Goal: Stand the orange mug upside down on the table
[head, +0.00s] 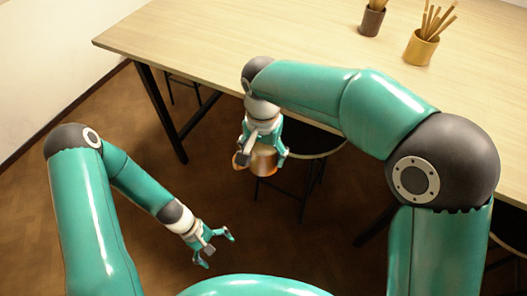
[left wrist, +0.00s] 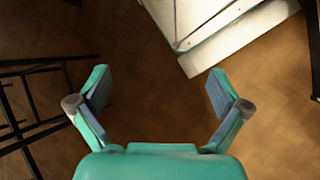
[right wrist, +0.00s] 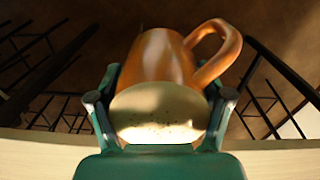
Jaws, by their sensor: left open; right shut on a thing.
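The orange mug (head: 264,162) is held in my right gripper (head: 262,158), in front of the table's near edge in the head view and off the tabletop. In the right wrist view the mug (right wrist: 160,62) sits between the fingers of the right gripper (right wrist: 158,105), its handle (right wrist: 222,50) at upper right. A pale speckled face faces that camera; I cannot tell whether it is base or mouth. The wooden table (head: 230,45) fills the upper head view. My left gripper (head: 217,248) is open and empty over the floor; its spread fingers (left wrist: 158,88) show in the left wrist view.
A dark brown cup (head: 372,22) and a tan cup (head: 420,49) with several sticks stand at the table's far right. The tabletop's left and middle are clear. A stool (head: 312,151) stands by the near edge, beneath my right arm in the picture.

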